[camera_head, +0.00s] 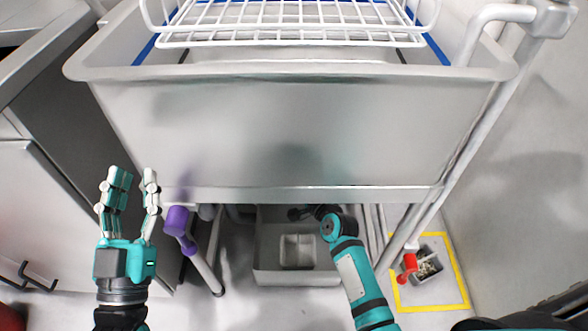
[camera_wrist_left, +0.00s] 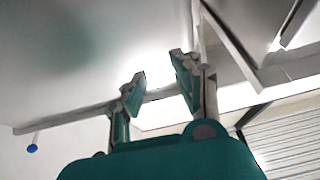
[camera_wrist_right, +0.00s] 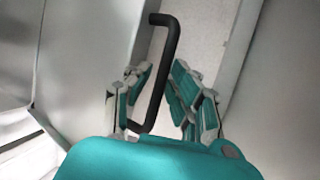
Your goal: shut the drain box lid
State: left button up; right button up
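A grey drain box (camera_head: 265,262) sits on the floor under the sink; its inside shows from above, so it stands open. Its upper back part is in shadow, and I cannot make out the lid clearly in the head view. In the right wrist view a black bar handle (camera_wrist_right: 171,50) stands between the fingers of my right gripper (camera_wrist_right: 157,88). The fingers are apart, the left one close to the handle; I cannot tell whether it touches. In the head view that gripper is hidden under the sink. My left gripper (camera_head: 132,178) is open and empty, left of the box.
The sink (camera_head: 290,125) with a white wire rack (camera_head: 290,25) overhangs the box. A purple-topped pipe (camera_head: 180,222) stands left of it. A red-handled object (camera_head: 408,266) lies by a floor drain in a yellow square (camera_head: 462,290) at right.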

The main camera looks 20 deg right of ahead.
jog(key=shift+w, duration=0.25)
grip_shut()
dwell(0.3)
